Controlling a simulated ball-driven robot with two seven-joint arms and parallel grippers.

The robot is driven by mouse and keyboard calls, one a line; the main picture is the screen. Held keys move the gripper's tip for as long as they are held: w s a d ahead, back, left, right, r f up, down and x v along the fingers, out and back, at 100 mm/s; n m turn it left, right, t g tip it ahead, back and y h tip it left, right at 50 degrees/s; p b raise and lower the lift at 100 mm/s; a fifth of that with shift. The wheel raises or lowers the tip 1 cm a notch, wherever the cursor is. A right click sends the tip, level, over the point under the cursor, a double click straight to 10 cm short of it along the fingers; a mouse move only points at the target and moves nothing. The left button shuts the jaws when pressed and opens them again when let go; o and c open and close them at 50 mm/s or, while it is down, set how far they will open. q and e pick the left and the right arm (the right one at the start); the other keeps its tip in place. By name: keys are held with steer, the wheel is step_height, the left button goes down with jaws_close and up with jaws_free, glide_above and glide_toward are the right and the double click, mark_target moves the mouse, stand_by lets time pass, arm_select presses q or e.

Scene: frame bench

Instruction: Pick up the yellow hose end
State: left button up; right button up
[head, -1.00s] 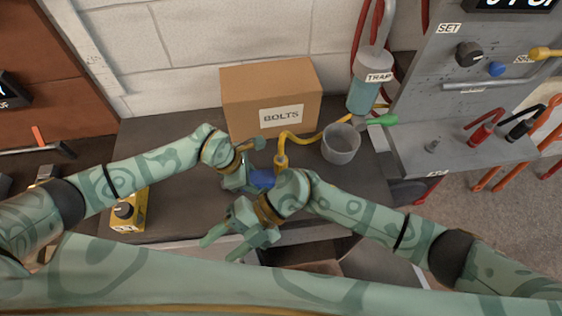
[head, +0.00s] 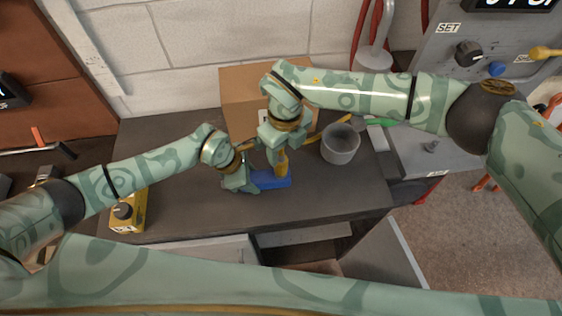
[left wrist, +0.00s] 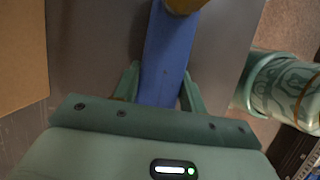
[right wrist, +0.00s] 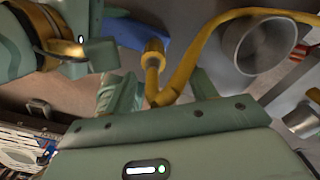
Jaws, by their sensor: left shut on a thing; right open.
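The yellow hose end (head: 281,163) stands at the blue block (head: 272,180) on the dark bench in the head view. My left gripper (head: 250,183) is shut on the blue block; the left wrist view shows the block (left wrist: 167,55) between its fingers, with a yellow part (left wrist: 184,4) at the top edge. My right gripper (head: 276,150) is open just above the hose end and partly hides it. In the right wrist view the yellow hose end (right wrist: 153,55) and the bent hose lie between and beyond the right fingers. I cannot tell whether they touch.
A grey cup (head: 340,145) stands right of the right gripper. A cardboard box (head: 238,98) stands behind, partly covered by my right arm. A yellow box with a knob (head: 128,212) sits at the front left. The bench front middle is clear.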

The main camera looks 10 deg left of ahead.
mark_target(282, 163)
steer(key=f, duration=0.6)
steer(key=shift+s+a+f, duration=0.1)
steer(key=shift+s+a, duration=0.1)
steer(key=shift+a, duration=0.15)
steer(key=c, duration=1.2)
